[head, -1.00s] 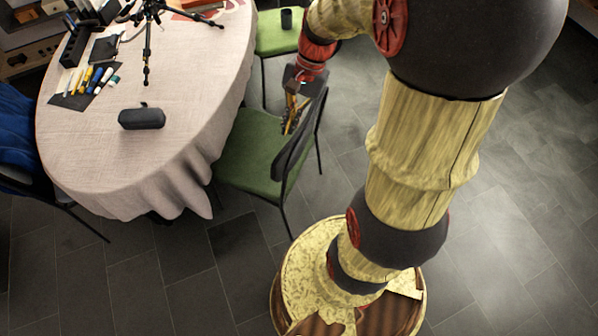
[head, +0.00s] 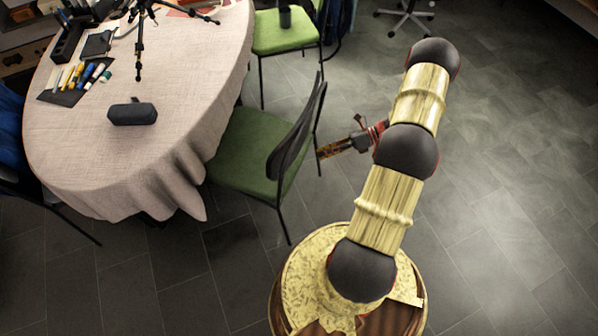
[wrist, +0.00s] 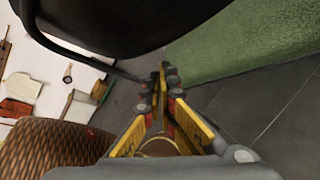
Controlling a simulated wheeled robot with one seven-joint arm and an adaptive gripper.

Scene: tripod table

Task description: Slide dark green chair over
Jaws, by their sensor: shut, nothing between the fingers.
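The chair with a green seat (head: 240,150) and dark backrest (head: 292,145) stands at the table's right side, its seat partly towards the cloth. My gripper (head: 319,153) is shut and empty, just right of the backrest on its outer side, pointing left at it. In the head view I cannot tell whether the tips touch the chair. In the wrist view the closed fingertips (wrist: 163,75) lie below the dark backrest (wrist: 110,20), with the green seat (wrist: 245,45) beyond at the right.
An oval table (head: 85,165) with a pale cloth holds a dark case (head: 132,114), pens and a tripod (head: 140,45). A second green chair (head: 283,32) stands behind. A blue-draped chair (head: 12,140) is at the left. Grey floor (head: 500,180) is open at the right.

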